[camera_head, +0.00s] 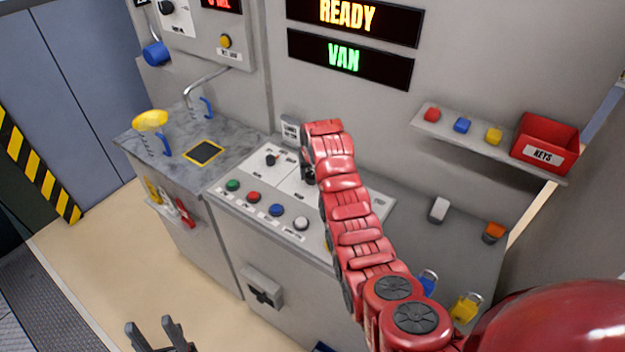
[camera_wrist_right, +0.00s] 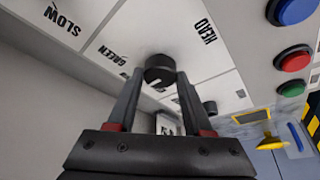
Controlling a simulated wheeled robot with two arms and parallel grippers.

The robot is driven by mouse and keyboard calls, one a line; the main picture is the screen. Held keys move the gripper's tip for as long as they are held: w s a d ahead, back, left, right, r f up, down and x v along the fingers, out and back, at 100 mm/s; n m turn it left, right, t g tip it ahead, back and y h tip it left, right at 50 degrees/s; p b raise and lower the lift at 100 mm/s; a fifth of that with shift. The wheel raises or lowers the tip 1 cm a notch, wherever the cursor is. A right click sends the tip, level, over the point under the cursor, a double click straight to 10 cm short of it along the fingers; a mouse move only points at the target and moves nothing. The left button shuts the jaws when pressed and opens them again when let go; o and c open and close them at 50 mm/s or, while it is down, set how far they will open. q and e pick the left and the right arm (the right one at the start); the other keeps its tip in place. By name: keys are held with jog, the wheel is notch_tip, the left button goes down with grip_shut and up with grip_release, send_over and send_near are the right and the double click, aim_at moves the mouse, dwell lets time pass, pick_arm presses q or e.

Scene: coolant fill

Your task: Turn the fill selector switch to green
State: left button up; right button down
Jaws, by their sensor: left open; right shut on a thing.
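A black round switch knob (camera_wrist_right: 160,69) sits on the white control panel (camera_wrist_right: 135,30) in the right wrist view, near the printed label GREEN (camera_wrist_right: 110,55). My right gripper (camera_wrist_right: 159,80) is shut on this knob, one finger on each side. A small light mark shows on the knob, but I cannot tell which setting it points to. In the head view my right gripper (camera_head: 308,172) is down at the panel and its arm hides the knob. My left gripper (camera_head: 160,334) is open and empty at the bottom edge, away from the panel.
A second black knob (camera_head: 271,159) stands left on the panel. Coloured buttons, including a green one (camera_head: 233,185) and a blue one (camera_head: 277,210), line its front. A shelf (camera_head: 460,140) holds coloured blocks and a red keys box (camera_head: 548,140). Screens read READY (camera_head: 347,14) and VAN (camera_head: 344,57).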

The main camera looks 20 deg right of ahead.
jog(key=m+b, duration=0.2)
jog(key=m+h+b, duration=0.1)
jog(key=m+b, duration=0.1)
jog(key=b, duration=0.1)
jog(key=m+g+h+b, duration=0.1)
jog(key=m+b, duration=0.1)
jog(key=b, duration=0.1)
jog(key=shift+w+a+f, duration=0.1)
jog(key=shift+a+f, duration=0.1)
jog(key=shift+f, duration=0.15)
jog(key=shift+r+m+b, duration=0.2)
jog(key=shift+m+b, duration=0.2)
jog(key=shift+b, duration=0.05)
jog(key=shift+m+g+h+b, duration=0.4)
jog(key=shift+m+b, duration=0.5)
jog(key=shift+m, duration=0.1)
jog(key=shift+r, duration=0.1)
jog(key=shift+c, duration=1.5)
grip_release()
jog(key=shift+r, duration=0.1)
